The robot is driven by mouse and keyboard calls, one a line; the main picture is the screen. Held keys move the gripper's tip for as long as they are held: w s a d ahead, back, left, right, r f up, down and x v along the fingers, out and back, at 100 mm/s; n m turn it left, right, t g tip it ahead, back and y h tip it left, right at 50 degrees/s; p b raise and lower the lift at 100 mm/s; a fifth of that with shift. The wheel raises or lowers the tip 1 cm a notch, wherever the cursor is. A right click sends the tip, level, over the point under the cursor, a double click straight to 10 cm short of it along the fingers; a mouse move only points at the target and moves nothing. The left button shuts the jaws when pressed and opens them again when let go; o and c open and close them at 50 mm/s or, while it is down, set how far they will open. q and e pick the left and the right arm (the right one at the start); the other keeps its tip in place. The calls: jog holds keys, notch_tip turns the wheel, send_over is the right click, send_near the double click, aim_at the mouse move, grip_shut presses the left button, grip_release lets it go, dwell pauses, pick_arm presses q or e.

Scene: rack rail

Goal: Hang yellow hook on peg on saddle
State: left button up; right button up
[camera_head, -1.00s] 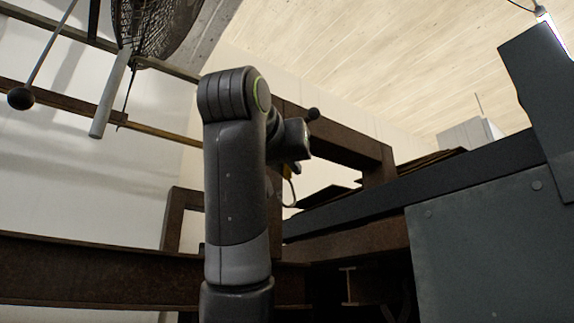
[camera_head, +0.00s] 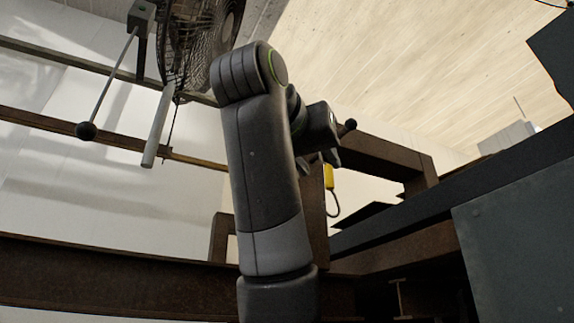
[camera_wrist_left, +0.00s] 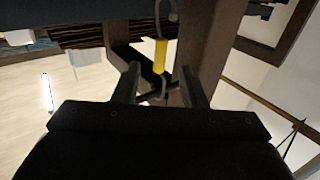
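The yellow hook (camera_head: 328,177) shows just below my left gripper (camera_head: 326,148), its thin curved wire hanging beneath. In the left wrist view the yellow body (camera_wrist_left: 161,56) lies beyond my left gripper (camera_wrist_left: 160,84), in line with the gap between its separated fingers. Its grey curved end points to the top there. Contact between fingers and hook is not visible. A dark ball end (camera_head: 348,126) sticks out beside the gripper; what carries it is hidden. At upper left, a thin peg (camera_head: 110,83) with a black ball slants down from a grey saddle-like block (camera_head: 141,14).
Brown steel beams (camera_head: 385,155) stand around the gripper, with one long beam (camera_head: 110,275) across the lower left. A wire-caged fan (camera_head: 195,45) and a light grey cylinder (camera_head: 157,128) are near the ball-ended peg. A dark panel (camera_head: 515,240) fills the lower right.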

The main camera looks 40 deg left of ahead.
pick_arm(q)
jog(key=b+v, duration=0.6)
jog(key=v, duration=0.5)
